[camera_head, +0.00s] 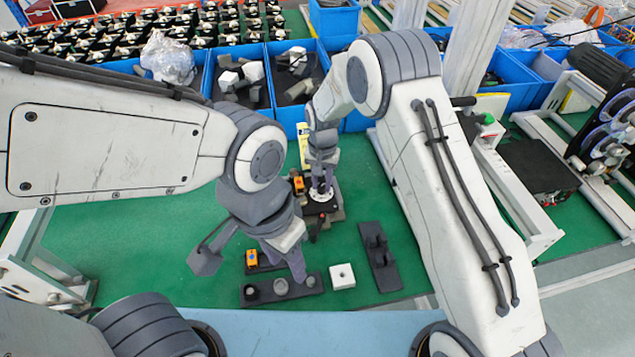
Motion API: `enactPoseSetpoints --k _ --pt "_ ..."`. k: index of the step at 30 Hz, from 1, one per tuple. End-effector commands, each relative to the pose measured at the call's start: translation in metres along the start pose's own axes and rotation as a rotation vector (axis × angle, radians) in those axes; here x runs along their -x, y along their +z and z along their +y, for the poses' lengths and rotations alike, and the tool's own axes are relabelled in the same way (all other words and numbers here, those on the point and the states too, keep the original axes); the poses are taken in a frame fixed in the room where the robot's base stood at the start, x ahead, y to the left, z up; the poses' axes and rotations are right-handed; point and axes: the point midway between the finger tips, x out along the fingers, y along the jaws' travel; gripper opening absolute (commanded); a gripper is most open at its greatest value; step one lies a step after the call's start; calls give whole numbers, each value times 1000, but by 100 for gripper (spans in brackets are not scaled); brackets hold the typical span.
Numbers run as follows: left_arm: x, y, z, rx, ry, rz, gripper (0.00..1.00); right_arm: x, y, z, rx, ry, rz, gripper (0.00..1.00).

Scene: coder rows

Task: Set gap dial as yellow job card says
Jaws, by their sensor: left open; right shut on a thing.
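A dark device (322,207) with a pale round dial (318,195) stands on the green mat. My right gripper (320,186) comes down from above and is shut on the dial's knob, which its fingers mostly hide. A pale yellow upright card (304,150) shows behind the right gripper, partly covered; its writing is too small to read. My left gripper (297,270) is open and empty, low over the front of the mat, near a dark board (313,287) with several round pieces. The dial's scale and pointer cannot be made out.
An orange-topped block (298,184) is beside the device, another (251,258) front left. A white block (342,276) and a dark pegged plate (386,274) lie front right. Blue bins (291,113) line the back. Green mat is clear at left.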

Motion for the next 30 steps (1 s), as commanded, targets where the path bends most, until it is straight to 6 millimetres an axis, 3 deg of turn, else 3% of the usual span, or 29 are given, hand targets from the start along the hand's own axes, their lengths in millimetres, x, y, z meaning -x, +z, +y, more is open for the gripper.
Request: enactPoseSetpoints --k 2,3,5,6,17,30 --pt "0 0 0 0 0 0 48 -4 8 1 1 10 -21 0" --pt "0 0 0 0 0 0 48 -4 8 1 1 10 -21 34" --pt "0 0 0 0 0 0 48 -4 7 1 1 9 -19 57" --pt "0 0 0 0 0 0 48 -4 6 1 1 8 -17 60" --pt "-2 0 0 0 0 0 48 3 2 0 1 3 -6 60" --pt "-21 1 -2 -1 0 0 48 80 4 1 1 2 -7 60"
